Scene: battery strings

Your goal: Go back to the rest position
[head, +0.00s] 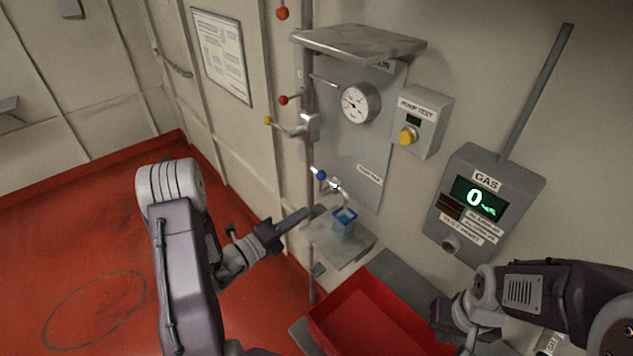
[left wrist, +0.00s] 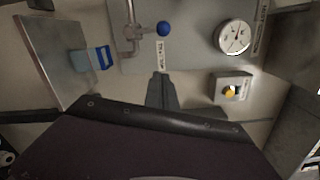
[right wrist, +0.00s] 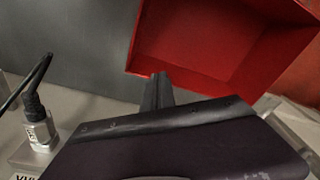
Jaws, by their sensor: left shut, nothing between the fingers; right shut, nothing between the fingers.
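My left gripper (head: 293,220) is shut and empty in the head view, just left of the small steel shelf under the tap. Its closed fingers also show in the left wrist view (left wrist: 161,88), pointing toward the wall panel. My right gripper (head: 438,312) is shut and empty at the lower right of the head view, beside the red bin. Its closed fingers show in the right wrist view (right wrist: 157,88), near the red bin's edge. Neither gripper appears to hold anything.
A blue-rimmed cup (head: 344,222) stands on the steel shelf (head: 350,250) below a blue-knobbed tap (head: 321,175). A red bin (head: 345,310) lies below. The gas meter (head: 485,205), pump test box (head: 417,120) and gauge (head: 360,103) are on the wall. Red floor (head: 60,250) is open at left.

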